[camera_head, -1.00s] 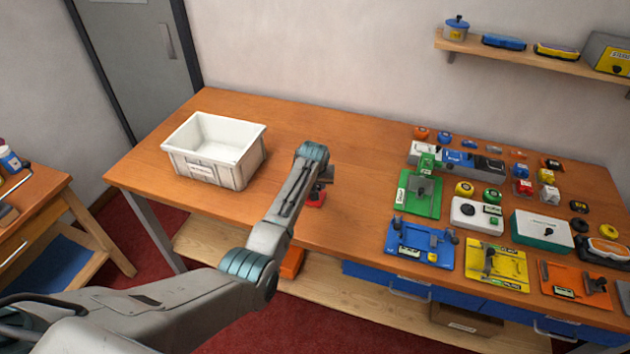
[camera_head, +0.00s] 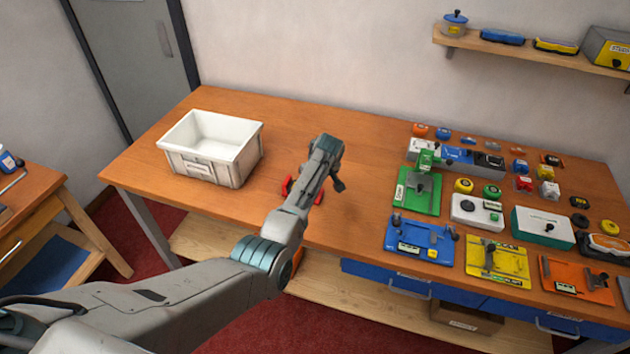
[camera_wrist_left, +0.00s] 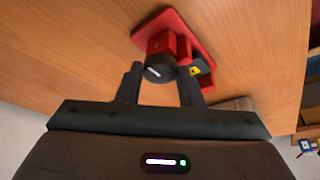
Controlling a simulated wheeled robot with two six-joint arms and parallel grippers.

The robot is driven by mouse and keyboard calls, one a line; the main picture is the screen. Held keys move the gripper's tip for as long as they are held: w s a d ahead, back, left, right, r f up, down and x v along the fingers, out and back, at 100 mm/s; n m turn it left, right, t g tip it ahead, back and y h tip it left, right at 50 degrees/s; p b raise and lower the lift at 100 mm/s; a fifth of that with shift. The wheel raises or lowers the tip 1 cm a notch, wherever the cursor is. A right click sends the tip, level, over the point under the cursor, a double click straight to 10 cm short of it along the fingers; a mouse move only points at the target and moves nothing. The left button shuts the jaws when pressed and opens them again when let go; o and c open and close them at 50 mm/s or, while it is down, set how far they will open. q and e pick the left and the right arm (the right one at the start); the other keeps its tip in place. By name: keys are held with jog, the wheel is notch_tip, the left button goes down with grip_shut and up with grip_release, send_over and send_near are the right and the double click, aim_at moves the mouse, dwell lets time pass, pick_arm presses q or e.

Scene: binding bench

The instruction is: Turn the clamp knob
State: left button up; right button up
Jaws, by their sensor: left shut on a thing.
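The clamp is red, with a flat base (camera_wrist_left: 172,24) on the wooden bench top. Its black round knob (camera_wrist_left: 158,68) has a white mark on its face. My left gripper (camera_wrist_left: 160,76) is shut on the knob, one dark finger at each side of it in the left wrist view. In the head view my left arm covers much of the clamp (camera_head: 288,186), and red parts show on both sides of the arm. The left gripper (camera_head: 338,185) shows there only as a dark part below the wrist. My right gripper is not in view.
A white bin (camera_head: 190,167) stands on the bench left of the arm. To the right are a green fixture (camera_head: 411,203), a blue fixture (camera_head: 405,234), a yellow fixture (camera_head: 485,262) and several small parts. Bench top between the arm and the green fixture is clear.

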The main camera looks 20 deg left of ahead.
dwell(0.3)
pick_arm(q)
jog(key=o, duration=1)
jog(key=shift+c, duration=0.2)
jog(key=shift+r, duration=0.1)
jog(key=b+v, duration=0.3)
jog(key=v, duration=0.7)
jog(key=shift+r, duration=0.3)
jog(key=shift+s+f, duration=0.1)
